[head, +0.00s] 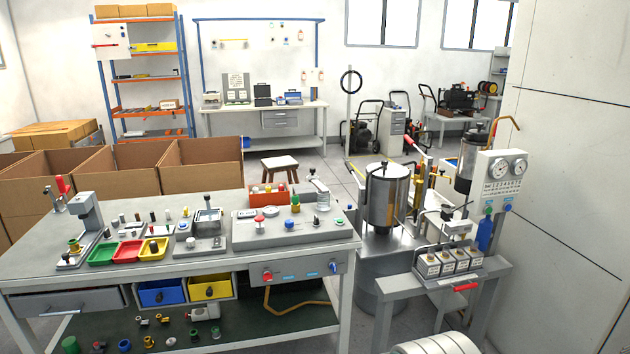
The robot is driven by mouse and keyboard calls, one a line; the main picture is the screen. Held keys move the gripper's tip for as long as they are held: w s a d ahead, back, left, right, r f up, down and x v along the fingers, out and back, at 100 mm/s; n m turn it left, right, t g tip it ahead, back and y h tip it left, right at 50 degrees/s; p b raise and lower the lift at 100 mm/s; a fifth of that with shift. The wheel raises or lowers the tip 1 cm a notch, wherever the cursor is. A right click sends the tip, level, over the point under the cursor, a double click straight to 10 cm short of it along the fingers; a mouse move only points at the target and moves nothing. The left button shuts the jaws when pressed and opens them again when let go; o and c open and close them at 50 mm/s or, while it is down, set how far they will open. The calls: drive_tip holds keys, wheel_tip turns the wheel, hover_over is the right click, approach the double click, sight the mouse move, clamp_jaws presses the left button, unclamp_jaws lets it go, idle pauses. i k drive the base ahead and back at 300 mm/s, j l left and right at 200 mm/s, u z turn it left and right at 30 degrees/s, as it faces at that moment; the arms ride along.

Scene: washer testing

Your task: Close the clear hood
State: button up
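I cannot make out the clear hood for certain. A small see-through piece (322,202) stands at the right rear of the grey workbench (120,262), with a tilted pale part above it. A small boxy fixture (207,218) with a dark knob on top stands at the middle of the bench; whether it has clear walls is too small to tell. My gripper is not in view.
Red, green and yellow trays and a raised panel with knobs (340,226) crowd the bench top. A steel tank (386,195) and a gauge stand (500,178) are at right. Cardboard boxes (205,165) stand behind. A white rounded part (440,344) shows at the bottom edge.

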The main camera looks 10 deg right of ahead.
sight(324, 190)
drive_tip(key=i+l, duration=0.45)
drive_tip(key=i, duration=0.15)
drive_tip(key=i+l, duration=0.4)
drive_tip(key=i, duration=0.15)
drive_tip(key=i+l, duration=0.45)
drive_tip(key=i, duration=0.15)
drive_tip(key=i+l, duration=0.4)
drive_tip(key=i, duration=0.2)
